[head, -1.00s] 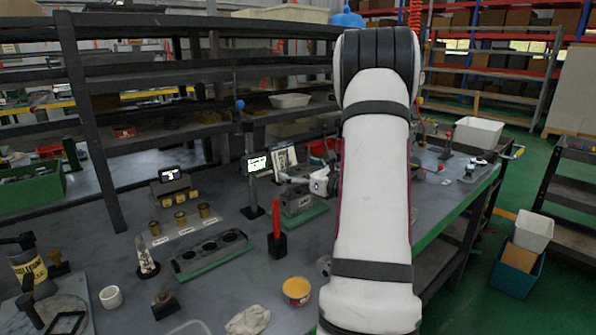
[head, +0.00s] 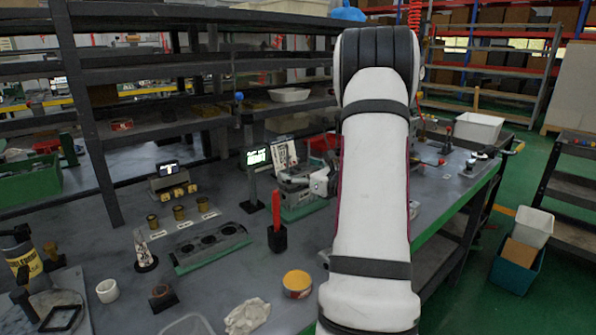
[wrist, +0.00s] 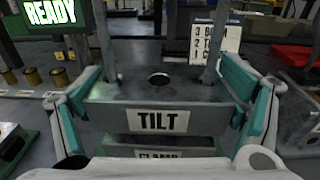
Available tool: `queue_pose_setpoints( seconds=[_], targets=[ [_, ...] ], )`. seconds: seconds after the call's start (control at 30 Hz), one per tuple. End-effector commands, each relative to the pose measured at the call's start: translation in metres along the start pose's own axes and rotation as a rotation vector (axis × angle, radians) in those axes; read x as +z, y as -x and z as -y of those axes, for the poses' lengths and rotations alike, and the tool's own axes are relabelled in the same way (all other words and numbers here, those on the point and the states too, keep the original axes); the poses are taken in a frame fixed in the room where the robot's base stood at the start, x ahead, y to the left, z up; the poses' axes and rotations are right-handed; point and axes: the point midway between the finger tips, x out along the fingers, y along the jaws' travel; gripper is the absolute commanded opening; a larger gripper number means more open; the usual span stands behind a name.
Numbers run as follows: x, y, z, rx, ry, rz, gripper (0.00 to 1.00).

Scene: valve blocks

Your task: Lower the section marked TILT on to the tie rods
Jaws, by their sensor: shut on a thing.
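The grey section marked TILT (wrist: 163,121) is between the teal-padded fingers of my gripper (wrist: 165,108), which is shut on it. Two upright tie rods (wrist: 106,40) (wrist: 212,45) rise above its top face near the left and right ends, so the section appears threaded on them. A round hole shows in the middle of its top. Below it is a section marked CLAMP (wrist: 160,154), its label partly hidden by my gripper's body. I cannot tell how large the gap between them is. In the head view my gripper (head: 322,182) is at the valve stack (head: 298,205), partly behind my arm.
A screen reading READY (wrist: 52,12) stands to the left on a post, with a list card (wrist: 216,40) behind. Nearer are a red-handled tool in a black holder (head: 277,238), a green-based block with round holes (head: 212,246) and a yellow pot (head: 297,283).

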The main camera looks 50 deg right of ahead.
Motion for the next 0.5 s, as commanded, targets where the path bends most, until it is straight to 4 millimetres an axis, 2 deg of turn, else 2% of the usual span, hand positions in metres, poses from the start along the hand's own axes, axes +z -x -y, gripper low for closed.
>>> queue_pose_setpoints(
  seconds=[0.5],
  targets=[
    [-0.011,-0.001,0.000,0.000,0.001,0.003,0.43]
  ],
)
